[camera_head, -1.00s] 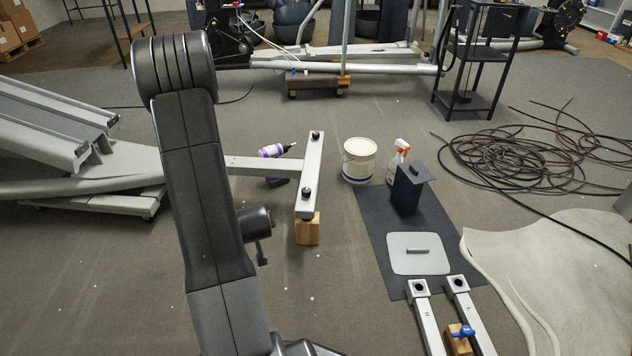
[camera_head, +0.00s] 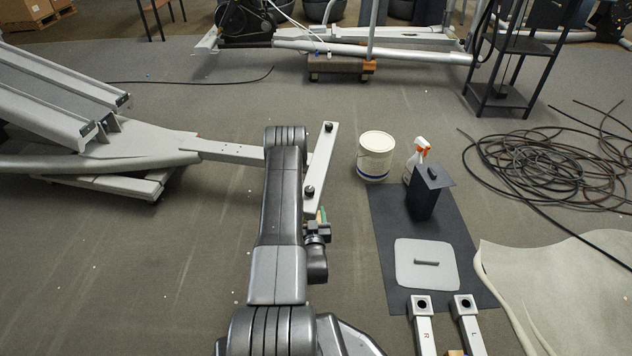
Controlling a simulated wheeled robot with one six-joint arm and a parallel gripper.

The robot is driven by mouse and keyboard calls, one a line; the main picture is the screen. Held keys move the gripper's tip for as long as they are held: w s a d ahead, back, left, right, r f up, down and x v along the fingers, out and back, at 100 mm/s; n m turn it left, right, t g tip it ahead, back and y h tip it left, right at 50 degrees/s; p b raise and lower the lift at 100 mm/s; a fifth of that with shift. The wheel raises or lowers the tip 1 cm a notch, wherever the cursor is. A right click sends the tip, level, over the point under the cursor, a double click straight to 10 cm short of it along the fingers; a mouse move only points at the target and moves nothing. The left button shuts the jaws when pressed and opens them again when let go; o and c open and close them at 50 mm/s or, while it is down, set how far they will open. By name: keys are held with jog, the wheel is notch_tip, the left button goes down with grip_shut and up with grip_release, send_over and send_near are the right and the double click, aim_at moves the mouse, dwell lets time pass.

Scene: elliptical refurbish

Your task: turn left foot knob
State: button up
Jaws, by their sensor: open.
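A light grey crossbar (camera_head: 319,165) at the end of the machine's grey beam (camera_head: 232,152) carries two black knobs on top. One is the far knob (camera_head: 328,127) and the other is the near knob (camera_head: 309,191). I cannot tell which is the left foot's. My gripper (camera_head: 318,232) is just on the near side of the crossbar's near end, close to the near knob. Its jaws are open and appear empty. The fingertips are small and partly hidden, and I cannot tell whether they touch anything. My arm covers part of the beam and the floor left of the crossbar.
A white bucket (camera_head: 375,158), a spray bottle (camera_head: 418,155) and a dark box (camera_head: 424,195) stand right of the crossbar. A dark mat (camera_head: 390,215) holds a grey plate (camera_head: 410,277). Coiled cable (camera_head: 530,165) lies further right. The floor at the lower left is clear.

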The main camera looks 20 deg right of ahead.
aim_at(310, 190)
jog(key=w+b, duration=0.1)
jog(key=w, duration=0.3)
jog(key=w+d+b, duration=0.1)
jog(key=w, duration=0.4)
jog(key=w+d+b, duration=0.1)
jog(key=w+b, duration=0.1)
jog(key=w, duration=0.2)
jog(key=shift+w+d, duration=0.25)
jog(key=shift+c, duration=0.5)
jog(key=c, duration=0.9)
